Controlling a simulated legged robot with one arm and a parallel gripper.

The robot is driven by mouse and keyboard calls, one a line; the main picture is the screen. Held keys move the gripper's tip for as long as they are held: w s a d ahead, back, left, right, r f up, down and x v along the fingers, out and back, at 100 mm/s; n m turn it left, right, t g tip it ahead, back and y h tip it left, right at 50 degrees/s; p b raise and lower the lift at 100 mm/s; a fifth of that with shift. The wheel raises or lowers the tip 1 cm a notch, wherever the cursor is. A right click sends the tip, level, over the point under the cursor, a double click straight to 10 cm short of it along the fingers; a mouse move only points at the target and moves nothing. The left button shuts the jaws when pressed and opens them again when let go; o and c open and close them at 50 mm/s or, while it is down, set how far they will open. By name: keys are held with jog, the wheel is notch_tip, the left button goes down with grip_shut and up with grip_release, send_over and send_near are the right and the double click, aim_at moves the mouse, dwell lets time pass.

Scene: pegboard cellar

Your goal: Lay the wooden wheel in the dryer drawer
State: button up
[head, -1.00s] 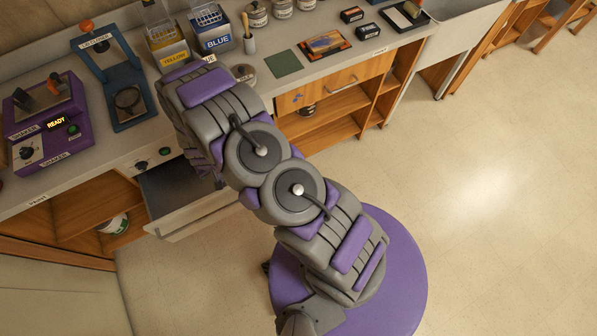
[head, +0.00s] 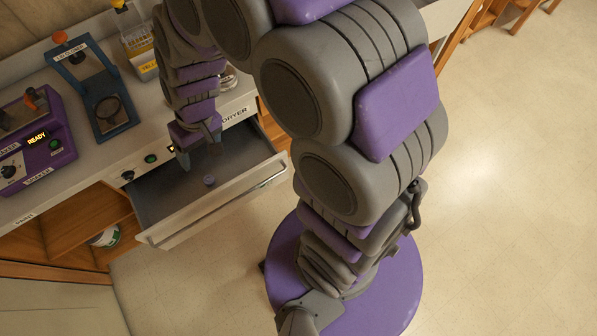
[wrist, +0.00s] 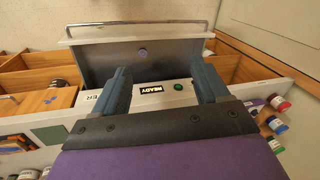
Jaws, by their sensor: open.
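The dryer drawer (head: 150,205) is pulled open under the counter, its dark floor in view. It also shows in the wrist view (wrist: 108,60). A small round blue-purple disc (head: 209,181) lies flat on the drawer floor, with bare floor around it; it also shows in the wrist view (wrist: 142,52). It is the only wheel-like thing I see, but I cannot make out wood on it. My gripper (head: 200,152) is open and points down over the back part of the drawer. In the wrist view my gripper (wrist: 161,72) has nothing between its fingers, and the disc is apart from them.
The drawer's front with its bar handle (head: 215,212) sticks out over the floor. A purple machine reading READY (head: 38,138) and a blue stand with a ring (head: 103,105) are on the counter. Open shelves (head: 75,225) are left of the drawer. The floor beyond is clear.

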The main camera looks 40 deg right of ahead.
jog(key=s+d+r+h, duration=0.1)
jog(key=s+d+r, duration=0.2)
jog(key=s, duration=0.4)
jog(key=s+d+r+m+g+h, duration=0.1)
jog(key=s+d+r, duration=0.2)
jog(key=s+d, duration=0.2)
jog(key=s+d+r+m, duration=0.1)
jog(key=s+d+r, duration=0.2)
jog(key=s, duration=0.6)
jog(key=shift+s+d+r+g+h, duration=0.25)
jog(key=shift+d+g+h, duration=0.15)
jog(key=shift+d, duration=0.2)
jog(key=shift+w, duration=0.1)
